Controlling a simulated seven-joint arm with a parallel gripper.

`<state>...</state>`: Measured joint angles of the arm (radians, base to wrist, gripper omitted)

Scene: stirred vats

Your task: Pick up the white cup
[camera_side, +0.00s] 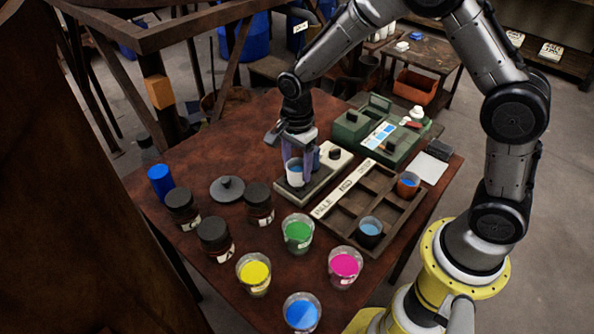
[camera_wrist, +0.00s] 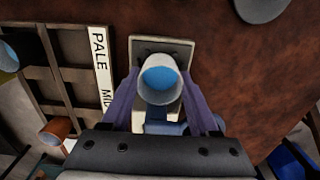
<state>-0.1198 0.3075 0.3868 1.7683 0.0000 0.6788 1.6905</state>
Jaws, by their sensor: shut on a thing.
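The white cup (camera_side: 294,171) holds blue liquid and stands upright at the near end of a grey plate-like device (camera_side: 318,184). My gripper (camera_side: 302,176) points down and is shut on the cup, with a purple finger on each side of it.
Cups of green (camera_side: 299,242), yellow (camera_side: 254,282), magenta (camera_side: 344,275) and blue (camera_side: 301,318) stand in front. Dark jars (camera_side: 214,243) stand left; a green box (camera_side: 352,133) is behind.

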